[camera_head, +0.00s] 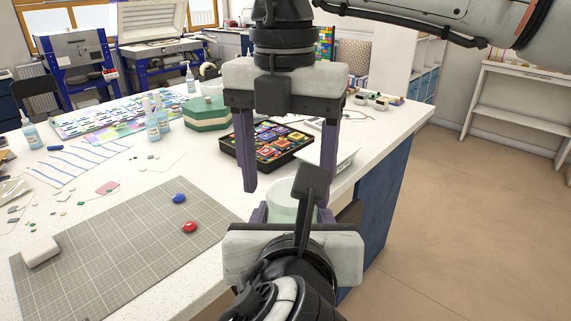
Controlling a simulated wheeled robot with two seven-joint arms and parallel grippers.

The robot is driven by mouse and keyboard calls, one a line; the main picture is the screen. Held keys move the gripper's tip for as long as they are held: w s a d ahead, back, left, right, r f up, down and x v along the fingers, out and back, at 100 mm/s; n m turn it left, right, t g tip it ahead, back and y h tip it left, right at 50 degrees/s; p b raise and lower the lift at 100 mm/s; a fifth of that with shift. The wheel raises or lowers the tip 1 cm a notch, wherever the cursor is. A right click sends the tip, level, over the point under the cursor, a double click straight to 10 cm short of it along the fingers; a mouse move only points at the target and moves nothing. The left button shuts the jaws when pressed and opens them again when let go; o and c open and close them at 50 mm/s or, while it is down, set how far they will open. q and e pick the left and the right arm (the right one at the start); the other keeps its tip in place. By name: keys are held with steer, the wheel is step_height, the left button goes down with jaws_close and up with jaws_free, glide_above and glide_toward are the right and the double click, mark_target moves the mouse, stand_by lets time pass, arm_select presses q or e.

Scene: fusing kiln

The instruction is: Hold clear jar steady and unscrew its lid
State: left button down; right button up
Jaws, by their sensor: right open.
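A pale, clear jar (283,194) shows at the front right edge of the white table, partly hidden by my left gripper. My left gripper (292,214) is low in the picture, with its purple fingers on either side of the jar and seemingly shut on it. My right gripper (288,192) points down above the jar, its two long purple fingers spread wide and empty. I cannot make out a lid on the jar.
A black tray of colourful pieces (238,152) and a green box (207,122) stand behind the jar. Several bottles (157,128) stand further back. The mat's middle is clear.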

steer(key=shift+a, duration=0.1)
steer(key=c, duration=1.1)
steer(key=n, duration=0.6)
steer(key=shift+s+a+r+n, duration=0.1)
steer(key=shift+s+n, duration=0.1)
steer(key=shift+n, duration=0.2)
steer(key=shift+c, duration=0.2)
steer(key=o, duration=1.1)
steer(key=shift+o, duration=0.4)
steer(key=shift+w, duration=0.1)
